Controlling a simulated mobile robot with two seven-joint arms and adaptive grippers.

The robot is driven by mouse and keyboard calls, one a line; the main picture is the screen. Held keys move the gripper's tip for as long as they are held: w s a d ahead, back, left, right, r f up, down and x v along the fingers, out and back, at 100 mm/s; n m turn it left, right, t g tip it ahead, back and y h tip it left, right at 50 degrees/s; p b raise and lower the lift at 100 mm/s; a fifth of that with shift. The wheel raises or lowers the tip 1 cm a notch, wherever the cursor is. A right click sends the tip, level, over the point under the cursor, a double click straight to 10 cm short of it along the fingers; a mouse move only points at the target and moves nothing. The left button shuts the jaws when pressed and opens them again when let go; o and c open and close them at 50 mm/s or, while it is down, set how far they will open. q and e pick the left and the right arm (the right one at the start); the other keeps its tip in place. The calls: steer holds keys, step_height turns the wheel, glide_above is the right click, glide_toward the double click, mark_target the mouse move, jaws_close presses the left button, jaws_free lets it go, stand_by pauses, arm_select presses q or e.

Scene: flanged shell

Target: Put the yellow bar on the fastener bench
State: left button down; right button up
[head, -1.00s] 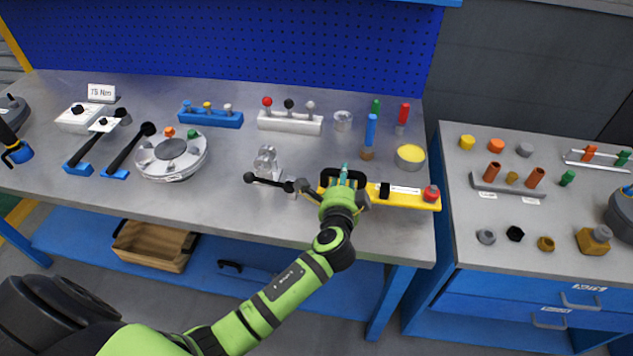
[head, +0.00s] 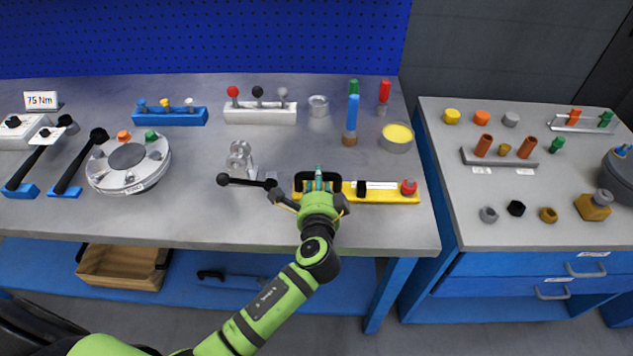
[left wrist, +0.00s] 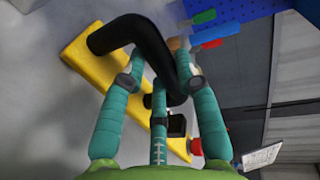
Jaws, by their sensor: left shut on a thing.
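The yellow bar (head: 385,195) is at the front right of the main workbench, with a black arched handle on its left part and a red knob at its right end. My left gripper (head: 318,178) is shut on the black handle, and its fingers hide part of it. The left wrist view shows the teal fingers (left wrist: 158,85) around the handle (left wrist: 145,35), with the yellow bar (left wrist: 90,65) beyond. I cannot tell whether the bar touches the tabletop. The fastener bench (head: 455,225) stands to the right, apart from the workbench. My right gripper is out of view.
The fastener bench holds a grey rack (head: 500,158) with copper-coloured pieces, several nuts and a brass block (head: 593,207). Its front left top is fairly clear. A yellow-topped tin (head: 397,138) and screwdrivers (head: 352,115) stand behind the bar.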

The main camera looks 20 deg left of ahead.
arm_select(q)
steer(key=shift+s+d+r, duration=0.15)
steer(key=shift+d+r, duration=0.1)
steer(key=shift+d+f, duration=0.1)
steer(key=c, duration=1.2)
jaws_free()
steer(key=shift+s+f, duration=0.1)
steer(key=shift+f, duration=0.05)
steer(key=shift+o, duration=1.4)
steer(key=shift+a, duration=0.2)
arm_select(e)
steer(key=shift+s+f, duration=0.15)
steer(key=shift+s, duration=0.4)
arm_select(q)
steer(key=shift+r, duration=0.2)
steer(key=b+v, duration=0.1)
steer(key=v, duration=0.9)
steer(key=shift+s+d+f, duration=0.1)
steer(key=shift+s+d, duration=0.05)
steer(key=shift+s, duration=0.1)
steer(key=shift+s+d+r, duration=0.2)
steer(key=shift+s+r, duration=0.05)
steer(key=shift+s, duration=0.4)
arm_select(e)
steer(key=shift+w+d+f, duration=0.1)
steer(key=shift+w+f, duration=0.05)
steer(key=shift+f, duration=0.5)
